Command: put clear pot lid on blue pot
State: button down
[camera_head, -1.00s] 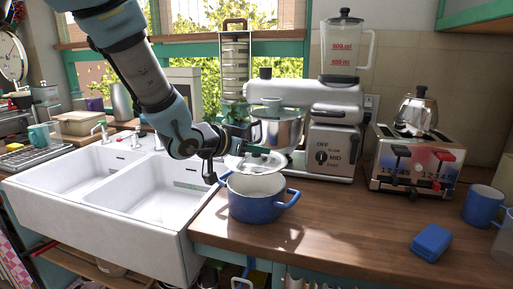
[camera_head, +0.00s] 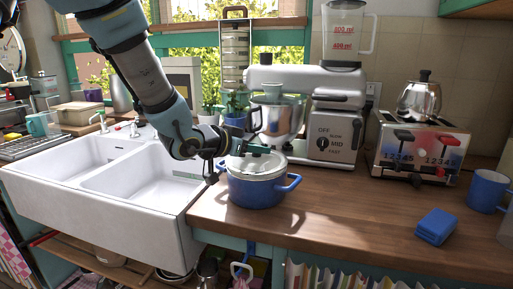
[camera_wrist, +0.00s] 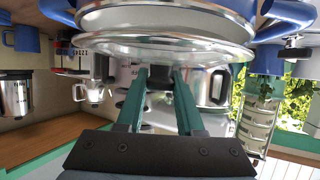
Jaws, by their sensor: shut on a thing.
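The blue pot (camera_head: 257,193) stands on the wooden counter beside the sink, with a handle sticking out at its right. The clear lid (camera_head: 262,166) with a metal rim is over the pot's mouth, roughly level and very close to the rim. I cannot tell whether it bears fully on the rim. My gripper (camera_head: 257,151) is above the lid, shut on its knob.
A white double sink (camera_head: 110,218) lies left of the pot. A stand mixer (camera_head: 335,135) is close behind it, with a potted plant (camera_head: 236,110) nearby. A toaster (camera_head: 425,148), blue mug (camera_head: 486,190) and blue box (camera_head: 436,226) are at the right. The counter front right of the pot is clear.

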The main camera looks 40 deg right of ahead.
jog(key=shift+f+b, duration=0.55)
jog(key=shift+f, duration=0.15)
dwell(0.5)
jog(key=shift+c, duration=2.3)
grip_release()
jog(key=v, duration=1)
jog(key=shift+a+r+b, duration=0.2)
jog(key=shift+a+b, duration=0.15)
jog(key=shift+b, duration=0.1)
